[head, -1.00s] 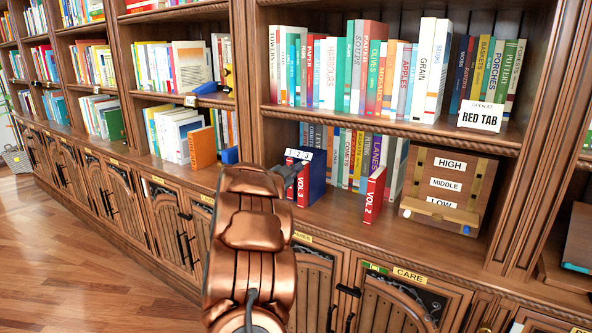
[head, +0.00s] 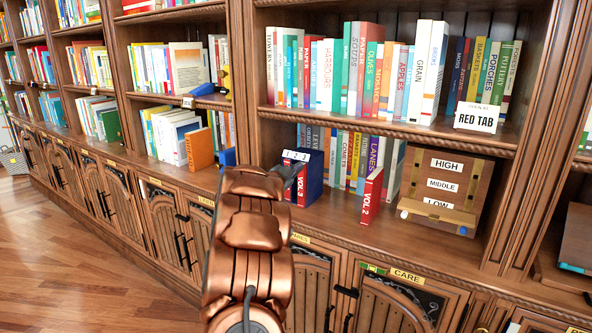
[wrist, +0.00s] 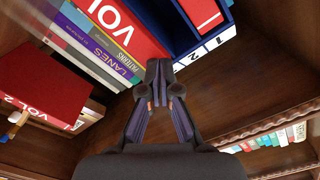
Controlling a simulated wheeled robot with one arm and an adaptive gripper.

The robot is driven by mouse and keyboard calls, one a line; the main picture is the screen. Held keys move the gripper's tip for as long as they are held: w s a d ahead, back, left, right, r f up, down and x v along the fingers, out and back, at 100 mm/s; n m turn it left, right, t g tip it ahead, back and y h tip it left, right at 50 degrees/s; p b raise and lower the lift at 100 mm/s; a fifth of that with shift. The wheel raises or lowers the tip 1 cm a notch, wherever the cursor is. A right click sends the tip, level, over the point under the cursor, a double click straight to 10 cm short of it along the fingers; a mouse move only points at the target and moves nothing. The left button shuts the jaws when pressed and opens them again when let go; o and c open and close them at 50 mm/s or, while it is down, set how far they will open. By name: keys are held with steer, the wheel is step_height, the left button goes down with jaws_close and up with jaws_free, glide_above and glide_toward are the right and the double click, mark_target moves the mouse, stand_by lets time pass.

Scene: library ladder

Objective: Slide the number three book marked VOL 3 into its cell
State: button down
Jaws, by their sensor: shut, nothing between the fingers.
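The VOL 3 book (head: 302,188) is red and upright at the right-hand cell of the blue case (head: 316,178), which carries a white 1 2 3 label. Another red spine (wrist: 207,14) shows inside the case. My gripper (wrist: 162,82) is shut and empty, its tips close to the case front and the red book; contact is unclear. The VOL 2 book (head: 372,196) stands apart, to the right.
Several books stand behind on the same shelf. A wooden board (head: 440,190) marked HIGH, MIDDLE, LOW is at the right. The shelf above holds a RED TAB sign (head: 477,118). Bare shelf (head: 340,205) lies between the case and VOL 2. Cabinet doors are below.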

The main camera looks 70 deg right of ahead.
steer(key=shift+s+d, duration=0.2)
steer(key=shift+d, duration=0.5)
stand_by(0.3)
stand_by(0.3)
steer(key=v, duration=1.4)
steer(key=shift+a, duration=0.4)
steer(key=shift+w+r, duration=0.1)
